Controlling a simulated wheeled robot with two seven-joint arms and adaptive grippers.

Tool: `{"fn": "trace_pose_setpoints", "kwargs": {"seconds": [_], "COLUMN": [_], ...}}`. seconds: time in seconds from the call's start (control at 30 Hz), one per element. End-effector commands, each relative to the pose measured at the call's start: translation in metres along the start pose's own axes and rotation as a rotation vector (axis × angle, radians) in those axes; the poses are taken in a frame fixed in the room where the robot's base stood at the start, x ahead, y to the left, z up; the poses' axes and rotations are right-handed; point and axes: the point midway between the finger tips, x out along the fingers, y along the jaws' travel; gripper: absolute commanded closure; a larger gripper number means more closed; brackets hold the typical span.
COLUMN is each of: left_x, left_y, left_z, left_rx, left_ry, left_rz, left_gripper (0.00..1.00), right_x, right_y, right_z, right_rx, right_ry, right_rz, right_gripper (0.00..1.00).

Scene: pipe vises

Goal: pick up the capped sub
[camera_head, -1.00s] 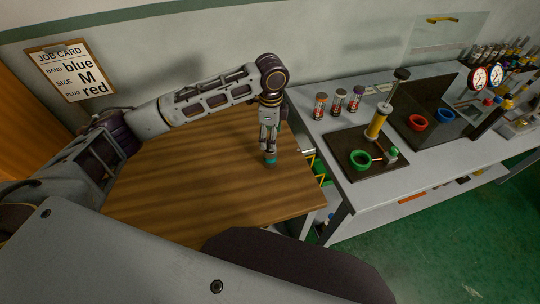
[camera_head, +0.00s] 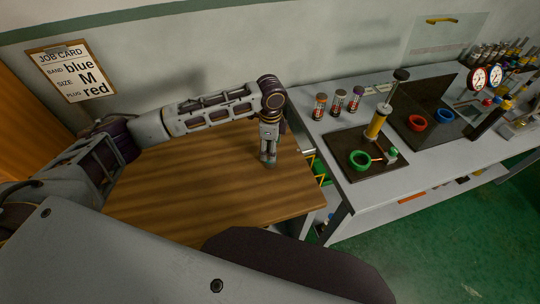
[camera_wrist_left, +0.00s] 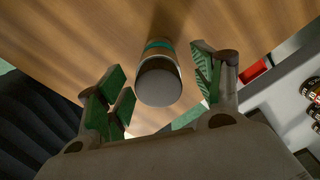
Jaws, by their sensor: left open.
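The capped sub (camera_wrist_left: 158,85) is a short cylinder with a grey end and a teal band, seen end-on in the left wrist view over the wooden table (camera_head: 200,190). My left gripper (camera_head: 268,160) points down at the table's right part. Its green-padded fingers are open, one on each side of the sub, with a visible gap on both sides. In the head view the gripper largely hides the sub. My right gripper is not in view.
A grey bench (camera_head: 345,135) stands to the right with several small cylinders, a green ring (camera_head: 360,160), a red ring (camera_head: 418,122) and a yellow-bodied upright tool (camera_head: 377,123). A job card (camera_head: 66,70) on the wall reads blue, M, red. The table's left and front are clear.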

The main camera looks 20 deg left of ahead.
Motion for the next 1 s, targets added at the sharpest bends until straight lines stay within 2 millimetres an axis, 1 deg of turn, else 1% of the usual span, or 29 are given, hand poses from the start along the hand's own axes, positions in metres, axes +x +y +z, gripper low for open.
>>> {"fn": "trace_pose_setpoints", "kwargs": {"seconds": [0.1,0.23,0.37,0.73,0.77,1.0], "left_x": [0.013,0.023,0.025,0.025,0.025,0.025], "left_y": [0.001,0.001,0.001,0.001,0.001,0.001], "left_z": [0.0,0.0,0.0,0.0,0.0,0.0], "left_rx": [-0.001,0.0,0.0,0.001,0.001,0.001], "left_ry": [-0.001,-0.001,0.0,0.0,0.0,0.0], "left_rz": [0.0,0.0,-0.001,-0.001,-0.001,-0.001], "left_gripper": [0.33,0.33,0.33,0.33,0.34,0.65], "right_x": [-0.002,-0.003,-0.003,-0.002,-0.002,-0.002], "right_y": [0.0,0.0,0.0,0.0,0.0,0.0], "right_z": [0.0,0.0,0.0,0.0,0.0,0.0], "right_rx": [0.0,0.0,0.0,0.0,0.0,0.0], "right_ry": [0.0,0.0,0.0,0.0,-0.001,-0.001], "right_rz": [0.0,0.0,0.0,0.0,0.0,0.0], "right_gripper": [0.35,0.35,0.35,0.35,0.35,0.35]}}
